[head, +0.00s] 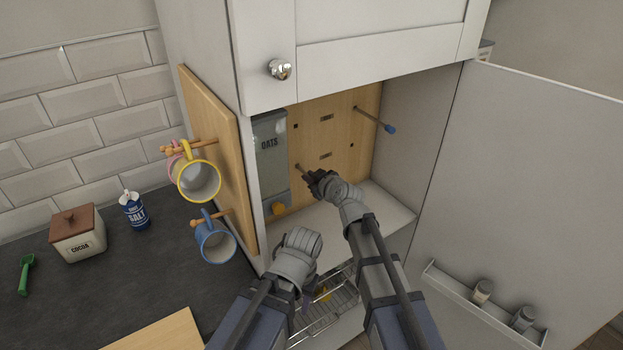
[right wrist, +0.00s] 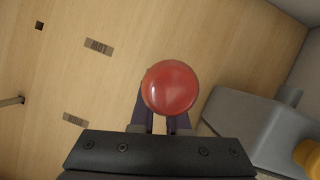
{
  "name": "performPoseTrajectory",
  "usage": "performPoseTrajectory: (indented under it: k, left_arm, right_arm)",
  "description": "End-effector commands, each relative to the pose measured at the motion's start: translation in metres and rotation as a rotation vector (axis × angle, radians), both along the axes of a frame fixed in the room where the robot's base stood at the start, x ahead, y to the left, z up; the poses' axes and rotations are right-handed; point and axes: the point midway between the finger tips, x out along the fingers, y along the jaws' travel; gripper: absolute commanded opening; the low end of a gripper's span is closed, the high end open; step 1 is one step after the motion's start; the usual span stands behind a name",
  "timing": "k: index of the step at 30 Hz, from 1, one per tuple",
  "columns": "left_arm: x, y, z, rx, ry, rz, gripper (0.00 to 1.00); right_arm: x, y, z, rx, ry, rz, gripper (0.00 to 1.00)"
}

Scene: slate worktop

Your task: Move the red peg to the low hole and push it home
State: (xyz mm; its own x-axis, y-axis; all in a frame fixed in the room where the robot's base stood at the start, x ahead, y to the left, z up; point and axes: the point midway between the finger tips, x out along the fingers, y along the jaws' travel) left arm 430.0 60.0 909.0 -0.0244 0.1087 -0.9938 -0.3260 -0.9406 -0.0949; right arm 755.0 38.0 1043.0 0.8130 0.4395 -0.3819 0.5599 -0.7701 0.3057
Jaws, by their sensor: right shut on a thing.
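My right gripper (head: 313,176) is shut on the red peg by its round red knob (right wrist: 170,87). In the head view the peg's short brown shaft (head: 301,168) points to the lower left of the wooden board (head: 338,130); whether its tip sits in the board or just off it I cannot tell. A dark square hole (head: 352,145) is open at the board's lower right and shows in the right wrist view (right wrist: 39,26). A label (right wrist: 100,47), upside down and seemingly "LOW", lies between knob and hole.
A blue-tipped peg (head: 389,128) sticks out of the board above the open hole. Another hole (head: 296,126) is upper left. The cabinet door (head: 520,180) is open right; mugs hang left, a wire rack (head: 330,310) below.

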Motion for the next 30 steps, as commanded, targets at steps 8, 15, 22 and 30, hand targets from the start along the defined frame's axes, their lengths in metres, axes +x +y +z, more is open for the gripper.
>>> performPoseTrajectory:
  k: [8,15,22,30]
  left_arm:
    - [0.000,0.000,0.000,0.000,0.000,0.000,0.50]
    - [0.000,0.000,0.000,0.000,0.000,0.000,0.50]
    - [0.000,0.000,0.000,0.000,0.000,0.000,0.50]
    - [0.000,0.000,0.009,0.000,0.000,0.000,0.50]
  right_arm:
    - [0.003,0.003,0.000,0.001,-0.001,0.000,0.24]
    - [0.003,0.002,0.000,0.000,0.000,0.000,0.48]
    - [0.003,0.002,0.000,0.000,0.000,0.000,0.48]
    - [-0.014,-0.006,0.009,0.002,0.001,-0.001,0.48]
